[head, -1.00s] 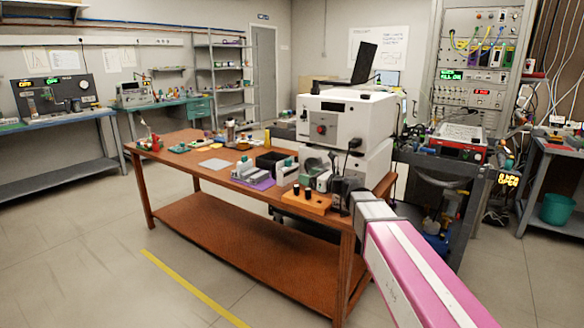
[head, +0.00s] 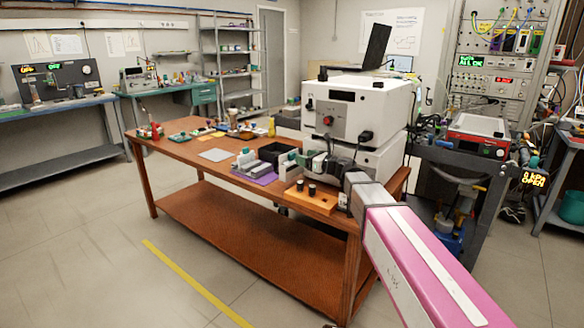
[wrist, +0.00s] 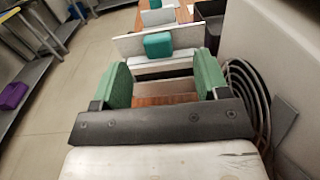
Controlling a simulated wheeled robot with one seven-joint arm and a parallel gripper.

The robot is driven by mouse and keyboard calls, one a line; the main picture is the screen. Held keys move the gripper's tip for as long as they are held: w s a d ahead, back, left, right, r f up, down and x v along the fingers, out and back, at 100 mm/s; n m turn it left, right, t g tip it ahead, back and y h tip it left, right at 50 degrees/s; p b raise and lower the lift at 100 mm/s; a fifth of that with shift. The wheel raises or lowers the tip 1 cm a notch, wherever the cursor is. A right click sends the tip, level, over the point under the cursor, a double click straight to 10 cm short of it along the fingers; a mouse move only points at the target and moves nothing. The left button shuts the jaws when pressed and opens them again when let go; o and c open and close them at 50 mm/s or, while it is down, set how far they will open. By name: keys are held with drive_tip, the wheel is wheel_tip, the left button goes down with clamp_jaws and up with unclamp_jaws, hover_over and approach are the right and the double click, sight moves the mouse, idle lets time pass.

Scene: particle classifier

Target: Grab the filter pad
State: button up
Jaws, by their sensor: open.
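My gripper (wrist: 161,82) is open and empty, with a green pad on each finger. In the wrist view, a pale upright plate with a teal block (wrist: 158,45) on its face stands just beyond the fingertips, roughly centred between them. It seems to be the filter pad, though I cannot be sure. I see no contact between fingers and block. In the head view, pale upright plates with teal blocks (head: 246,158) stand on a purple mat (head: 258,177) on the brown table (head: 180,157).
A white instrument (head: 357,108) stands right of the gripper, with black cables (wrist: 245,90) close by. A black bin (head: 276,153) is behind the plates. An orange block with black knobs (head: 310,198) sits at the table's front edge. The floor in front is clear.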

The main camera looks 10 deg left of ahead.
sight(294, 154)
drive_tip(key=x, duration=0.5)
drive_tip(key=shift+s+a+f, duration=0.1)
drive_tip(key=shift+s, duration=0.1)
drive_tip(key=shift+c, duration=0.3)
drive_tip(key=c, duration=1.2)
